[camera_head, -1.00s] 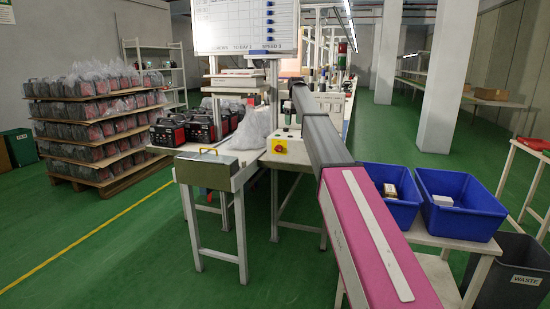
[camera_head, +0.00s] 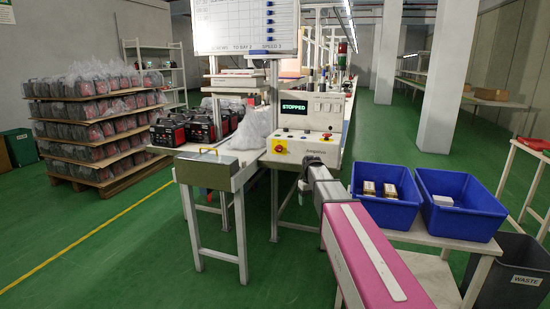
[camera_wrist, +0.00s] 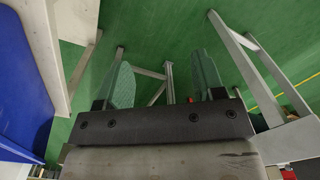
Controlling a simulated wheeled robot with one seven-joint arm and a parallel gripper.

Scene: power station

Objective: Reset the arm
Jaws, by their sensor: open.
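My arm (camera_head: 370,250), with a pink upper cover and a grey section beyond it, reaches forward from the bottom right of the head view. Its far part bends down in front of the control panel, beside the blue bins. My gripper (camera_wrist: 162,62) shows in the wrist view, with its two green fingers wide apart and nothing between them. Green floor and pale bench legs lie beyond the fingers.
A control panel (camera_head: 308,107) reads STOPPED. Two blue bins, the left one (camera_head: 365,210) holding small boxes and the right one (camera_head: 465,218) a white box, stand on a side table. Open floor (camera_head: 130,255) lies left.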

